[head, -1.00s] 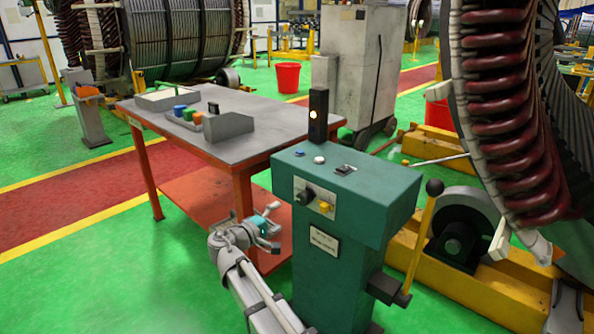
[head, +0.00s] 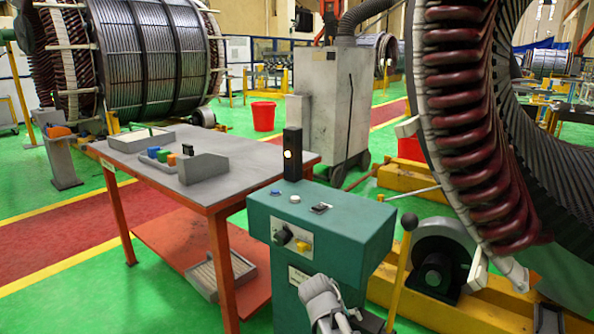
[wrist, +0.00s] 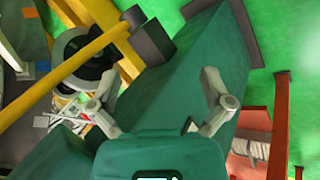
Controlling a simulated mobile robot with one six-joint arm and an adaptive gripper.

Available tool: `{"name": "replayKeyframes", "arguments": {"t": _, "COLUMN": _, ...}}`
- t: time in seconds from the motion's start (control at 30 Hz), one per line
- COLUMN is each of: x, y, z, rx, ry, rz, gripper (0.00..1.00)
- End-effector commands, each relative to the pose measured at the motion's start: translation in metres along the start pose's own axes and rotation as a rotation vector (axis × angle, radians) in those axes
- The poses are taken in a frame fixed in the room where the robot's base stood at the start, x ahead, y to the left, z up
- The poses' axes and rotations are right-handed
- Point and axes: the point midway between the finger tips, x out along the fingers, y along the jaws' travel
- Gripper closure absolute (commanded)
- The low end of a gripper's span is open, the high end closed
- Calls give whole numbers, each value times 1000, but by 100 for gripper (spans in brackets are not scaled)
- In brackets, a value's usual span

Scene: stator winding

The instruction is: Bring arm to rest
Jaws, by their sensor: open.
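In the wrist view the two grey fingers of my gripper (wrist: 160,74) stand wide apart with nothing between them. Beyond them is the side of the green control console (wrist: 190,70). In the head view part of my grey arm shows in front of the green console (head: 322,232), at the bottom edge. The fingertips cannot be made out there.
A table (head: 128,148) with orange legs holds small coloured blocks (head: 162,155) and grey trays, left of the console. A yellow lever (head: 402,275) and a large stator (head: 500,150) are at the right. Green floor is open at lower left.

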Motion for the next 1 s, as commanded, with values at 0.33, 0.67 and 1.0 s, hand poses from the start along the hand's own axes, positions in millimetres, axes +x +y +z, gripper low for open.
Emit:
{"name": "replayKeyframes", "arguments": {"t": 0.33, "x": 24, "y": 3, "z": 61, "rx": 162, "ry": -102, "rz": -332, "gripper": 0}}
{"name": "replayKeyframes", "arguments": {"t": 0.67, "x": 25, "y": 1, "z": 87, "rx": 248, "ry": -135, "rz": -516, "gripper": 0}}
{"name": "replayKeyframes", "arguments": {"t": 1.0, "x": -5, "y": 18, "z": 84, "rx": 250, "ry": -136, "rz": -524, "gripper": 0}}
